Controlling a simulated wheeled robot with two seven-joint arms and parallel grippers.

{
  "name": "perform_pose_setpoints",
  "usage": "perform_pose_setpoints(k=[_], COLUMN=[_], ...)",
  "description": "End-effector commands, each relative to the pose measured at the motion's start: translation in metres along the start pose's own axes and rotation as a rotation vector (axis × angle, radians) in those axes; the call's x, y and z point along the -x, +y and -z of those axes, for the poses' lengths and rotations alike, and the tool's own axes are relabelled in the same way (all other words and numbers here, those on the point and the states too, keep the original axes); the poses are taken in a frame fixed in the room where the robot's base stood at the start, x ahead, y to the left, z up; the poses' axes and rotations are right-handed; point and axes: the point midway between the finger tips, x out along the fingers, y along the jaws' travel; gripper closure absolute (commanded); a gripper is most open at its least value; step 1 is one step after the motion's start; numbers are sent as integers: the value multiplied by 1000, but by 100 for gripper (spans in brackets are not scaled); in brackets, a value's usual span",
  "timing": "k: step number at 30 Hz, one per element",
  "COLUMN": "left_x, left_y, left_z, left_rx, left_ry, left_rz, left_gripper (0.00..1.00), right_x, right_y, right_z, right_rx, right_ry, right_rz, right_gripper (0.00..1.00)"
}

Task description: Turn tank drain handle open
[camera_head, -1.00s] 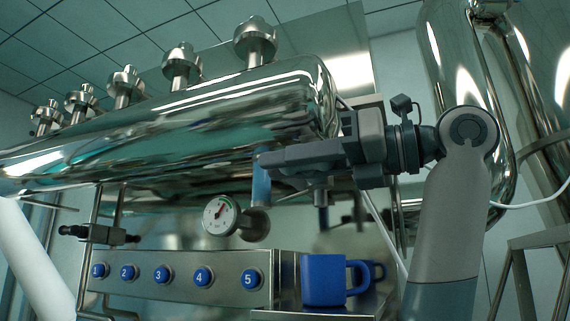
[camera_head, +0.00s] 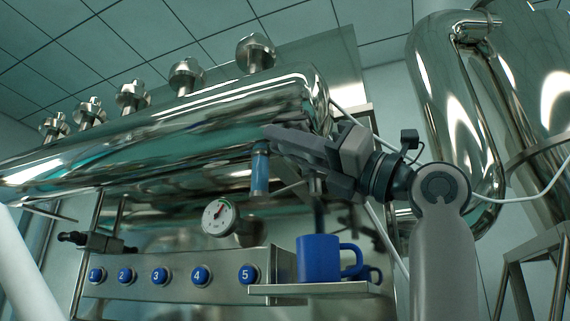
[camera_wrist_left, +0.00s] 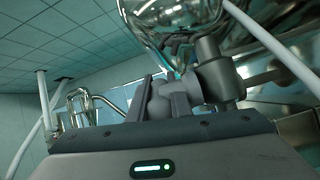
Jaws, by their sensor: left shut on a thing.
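My left gripper (camera_head: 278,140) is beside the underside of the shiny steel tank (camera_head: 200,128), near its right end. Its arm shows at the right of the head view. In the left wrist view, its fingers (camera_wrist_left: 165,95) are closed around a small rounded grey part, which I take as the drain handle (camera_wrist_left: 158,106). A grey cylindrical fitting (camera_wrist_left: 212,66) stands just right of the fingers, below the tank. In the head view the handle is hidden by the gripper. A blue pipe (camera_head: 260,176) hangs below the tank left of the fingers. My right gripper is not in view.
A round gauge (camera_head: 218,216) and a panel with numbered blue buttons (camera_head: 155,275) are below the tank. A blue mug (camera_head: 318,258) stands on a small shelf (camera_head: 310,290) under the gripper. A dark fitting (camera_head: 95,241) is at lower left. Tall steel vessels (camera_head: 450,110) stand at right.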

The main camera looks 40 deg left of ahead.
Motion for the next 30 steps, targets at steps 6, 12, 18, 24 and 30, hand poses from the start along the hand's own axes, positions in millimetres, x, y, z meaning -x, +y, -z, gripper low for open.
perform_pose_setpoints(k=[6, 12, 18, 24, 30], left_x=[0, -1, -2, -1, -1], left_y=[0, 1, 1, 1, 1], left_z=[-2, -5, -6, -5, -4], left_rx=[0, 0, 0, 0, 0], left_ry=[-75, -94, -94, -93, -92], left_rz=[-15, -19, -19, -19, -18], left_gripper=[100, 100, 100, 64, 64], right_x=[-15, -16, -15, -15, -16], right_y=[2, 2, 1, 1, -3], right_z=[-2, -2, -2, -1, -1], right_rx=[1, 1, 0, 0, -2], right_ry=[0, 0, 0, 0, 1], right_rz=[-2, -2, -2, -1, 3], right_gripper=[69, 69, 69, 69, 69])
